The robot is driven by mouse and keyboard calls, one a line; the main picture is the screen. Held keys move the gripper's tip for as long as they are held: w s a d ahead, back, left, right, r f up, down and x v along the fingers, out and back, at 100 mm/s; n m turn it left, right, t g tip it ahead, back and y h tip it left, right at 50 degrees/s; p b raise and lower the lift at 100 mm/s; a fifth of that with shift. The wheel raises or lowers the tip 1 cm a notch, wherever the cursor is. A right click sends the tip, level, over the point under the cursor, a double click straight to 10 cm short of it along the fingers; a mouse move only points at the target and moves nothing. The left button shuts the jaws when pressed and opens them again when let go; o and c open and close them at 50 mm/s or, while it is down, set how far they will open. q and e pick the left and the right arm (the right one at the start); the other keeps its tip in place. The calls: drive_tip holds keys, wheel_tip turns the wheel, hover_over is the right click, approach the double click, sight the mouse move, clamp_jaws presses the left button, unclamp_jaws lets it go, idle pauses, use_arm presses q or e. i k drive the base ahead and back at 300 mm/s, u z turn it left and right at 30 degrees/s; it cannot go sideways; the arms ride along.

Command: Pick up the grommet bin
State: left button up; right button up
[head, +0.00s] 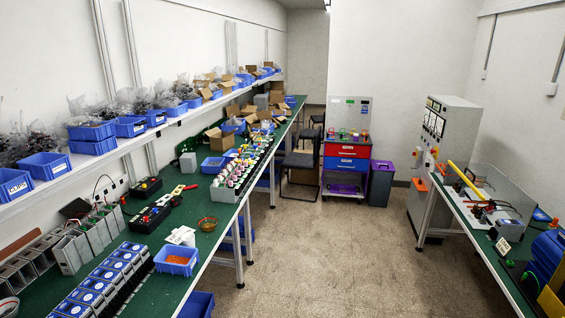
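No label in the picture reads as grommet. A small open blue bin (161,264) with orange contents sits at the front edge of the green left workbench (152,298), near a white card stack. It may be the grommet bin, but I cannot tell for sure. Another open blue bin (208,172) stands farther back on the same bench. More blue bins, such as one with a white label (46,167), stand on the shelf above. Neither of my grippers shows in the head view.
Grey-blue boxed units (108,275) stand in a row left of the orange-filled bin. A small bowl (207,224) is behind it. The floor (330,260) between the left bench and the right bench (480,232) is clear. A tool cart (346,165) stands at the back.

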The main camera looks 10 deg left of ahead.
sight(46, 166)
drive_tip(key=u, duration=0.5)
drive_tip(key=i, duration=1.95)
drive_tip(key=u, duration=0.7)
